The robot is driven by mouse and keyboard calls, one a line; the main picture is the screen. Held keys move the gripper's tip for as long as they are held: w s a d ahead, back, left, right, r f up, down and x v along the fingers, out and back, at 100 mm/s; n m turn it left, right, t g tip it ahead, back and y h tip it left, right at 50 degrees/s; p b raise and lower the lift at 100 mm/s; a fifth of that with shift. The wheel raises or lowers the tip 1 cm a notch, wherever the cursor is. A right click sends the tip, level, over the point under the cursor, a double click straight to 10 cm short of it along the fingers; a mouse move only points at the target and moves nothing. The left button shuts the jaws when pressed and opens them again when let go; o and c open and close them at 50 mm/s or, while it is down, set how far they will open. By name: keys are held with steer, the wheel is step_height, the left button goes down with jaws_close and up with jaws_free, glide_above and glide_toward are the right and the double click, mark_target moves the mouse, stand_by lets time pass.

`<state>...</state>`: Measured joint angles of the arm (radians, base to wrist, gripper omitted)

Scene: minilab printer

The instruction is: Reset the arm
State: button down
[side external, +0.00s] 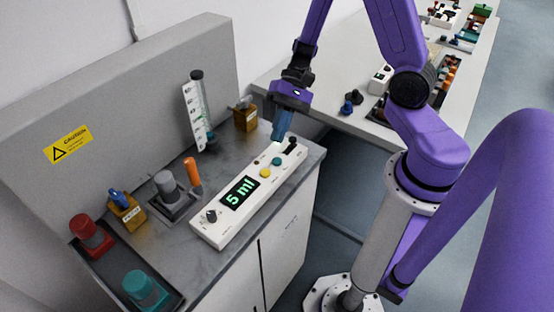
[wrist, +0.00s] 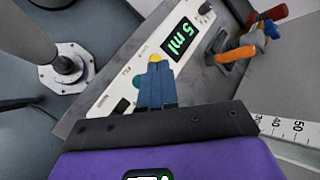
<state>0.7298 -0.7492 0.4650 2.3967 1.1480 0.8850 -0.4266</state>
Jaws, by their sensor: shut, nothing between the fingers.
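My purple arm's gripper (side external: 279,139) points down over the far end of the white control box (side external: 222,230). Its blue fingers are together with nothing between them; whether the tips touch the box is unclear. In the wrist view the shut fingers (wrist: 155,62) lie across the box, just below the yellow button (wrist: 155,57) in the picture. The lit display (side external: 240,193) reads "5 ml". The yellow button (side external: 265,173) and a teal button (side external: 277,161) show in the side view.
A graduated cylinder (side external: 196,110) stands behind the box. An orange-handled item (side external: 193,174), a grey knob (side external: 167,186) and a tray with red (side external: 90,234) and teal (side external: 146,288) pieces share the bench. A second bench (side external: 310,92) lies beyond a gap.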

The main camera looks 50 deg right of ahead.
steer(key=s+r+n+t+h, duration=0.1)
steer(key=s+r+n+h, duration=0.3)
steer(key=s+n, duration=0.4)
steer(key=s+r+n+t+h, duration=0.1)
steer(key=s+r+n+h, duration=0.3)
steer(key=s+n, duration=0.4)
steer(key=shift+r+n+h, duration=0.3)
steer(key=shift+r+n, duration=0.35)
steer(key=shift+n, duration=0.95)
steer(key=shift+d, duration=0.1)
stand_by(0.6)
